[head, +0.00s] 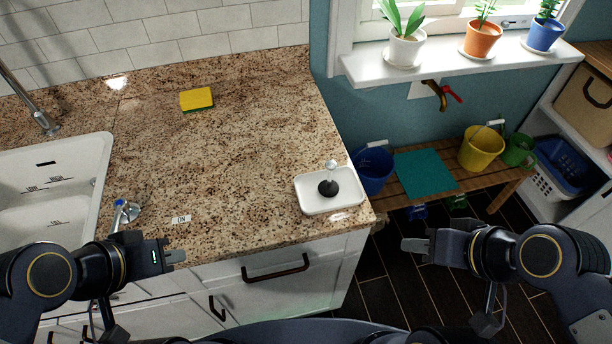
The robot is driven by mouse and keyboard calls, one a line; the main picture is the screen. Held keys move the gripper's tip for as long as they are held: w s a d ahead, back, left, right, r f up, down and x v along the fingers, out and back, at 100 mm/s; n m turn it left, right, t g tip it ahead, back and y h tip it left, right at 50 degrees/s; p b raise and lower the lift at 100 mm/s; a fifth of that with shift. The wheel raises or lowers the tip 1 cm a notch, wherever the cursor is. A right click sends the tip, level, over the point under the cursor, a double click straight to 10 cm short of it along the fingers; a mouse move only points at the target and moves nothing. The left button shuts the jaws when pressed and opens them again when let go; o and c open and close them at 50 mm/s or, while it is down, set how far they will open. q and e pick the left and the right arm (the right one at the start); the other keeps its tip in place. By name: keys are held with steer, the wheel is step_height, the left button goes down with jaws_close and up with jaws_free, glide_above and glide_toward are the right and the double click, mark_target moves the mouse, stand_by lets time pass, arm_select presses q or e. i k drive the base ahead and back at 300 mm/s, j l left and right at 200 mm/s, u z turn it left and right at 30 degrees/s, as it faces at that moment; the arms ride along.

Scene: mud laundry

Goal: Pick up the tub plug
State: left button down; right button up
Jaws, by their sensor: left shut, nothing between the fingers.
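My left gripper (178,256) is shut and empty at the counter's front edge, to the left of and nearer than the tray. My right gripper (408,244) is off the counter's right side, to the right of and nearer than the tray. It holds nothing that I can see, and its finger gap is not clear.
A yellow and green sponge (196,98) lies on the counter (250,140). A white sink (50,165) is at the left, with a blue-topped tap (122,206) beside it. A bench with a blue bucket (373,170) and yellow bucket (480,148) stands right. Counter around the tray is clear.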

mark_target(328, 189)
steer(key=z, duration=0.3)
steer(key=i+l, duration=0.1)
steer(key=l, duration=0.25)
steer(key=i+l, duration=0.1)
steer(key=l, duration=0.25)
steer(key=i+l, duration=0.15)
steer(key=l, duration=0.2)
steer(key=i+l+u, duration=0.1)
steer(key=l, duration=0.25)
steer(key=i+l, duration=0.1)
steer(key=l, duration=0.3)
steer(key=u, duration=0.95)
steer(key=l+u, duration=0.1)
steer(key=u, duration=1.8)
steer(key=k+l, duration=0.05)
